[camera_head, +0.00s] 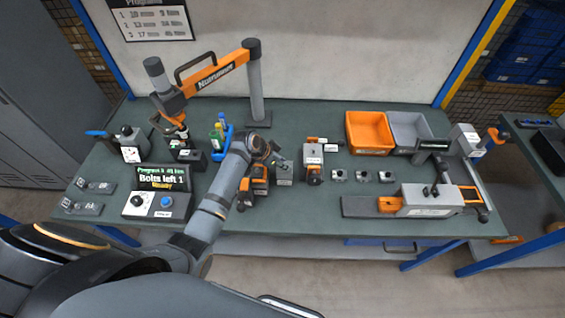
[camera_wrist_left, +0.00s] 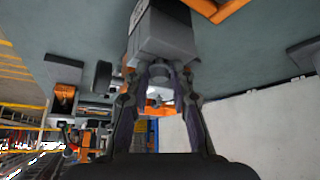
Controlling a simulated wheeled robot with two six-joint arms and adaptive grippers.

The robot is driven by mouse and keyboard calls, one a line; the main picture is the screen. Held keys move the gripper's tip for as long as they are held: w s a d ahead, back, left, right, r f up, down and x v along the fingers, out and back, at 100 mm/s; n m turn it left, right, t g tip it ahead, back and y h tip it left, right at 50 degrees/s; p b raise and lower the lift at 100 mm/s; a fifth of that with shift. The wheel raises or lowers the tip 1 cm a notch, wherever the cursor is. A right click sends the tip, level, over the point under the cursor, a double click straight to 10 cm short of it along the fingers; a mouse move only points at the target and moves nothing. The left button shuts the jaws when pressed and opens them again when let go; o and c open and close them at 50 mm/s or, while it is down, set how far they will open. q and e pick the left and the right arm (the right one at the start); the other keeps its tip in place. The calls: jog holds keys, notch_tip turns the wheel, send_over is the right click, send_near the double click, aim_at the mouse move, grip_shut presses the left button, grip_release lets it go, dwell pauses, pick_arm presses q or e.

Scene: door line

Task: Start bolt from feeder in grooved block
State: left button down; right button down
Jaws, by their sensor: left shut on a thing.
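My left gripper (camera_head: 274,164) is over the middle of the green bench, beside a small grey block (camera_head: 284,173). In the left wrist view the gripper (camera_wrist_left: 160,92) is shut on a small grey part (camera_wrist_left: 158,72), which looks like the bolt. The part is mostly hidden between the fingers. It lies right against the face of a grey block (camera_wrist_left: 163,35); I cannot tell whether it is inside that block. Which block is the grooved one or the feeder is not clear. My right gripper is not in view.
A grey-and-orange unit (camera_head: 313,160) and several small metal pieces (camera_head: 361,176) stand right of the gripper. Farther right are an orange bin (camera_head: 369,149), a grey bin (camera_head: 397,117) and a clamp-like fixture (camera_head: 430,201). An orange tool arm (camera_head: 210,75) stands behind.

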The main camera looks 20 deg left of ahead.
pick_arm(q)
jog(key=shift+s+f, duration=0.1)
jog(key=shift+f, duration=0.05)
jog(key=c, duration=1.1)
grip_release()
jog(key=shift+o, duration=0.3)
jog(key=o, duration=0.4)
jog(key=shift+r, duration=0.2)
notch_tip(320, 180, up, 6)
jog(key=p, duration=0.6)
jog(key=shift+f, duration=0.1)
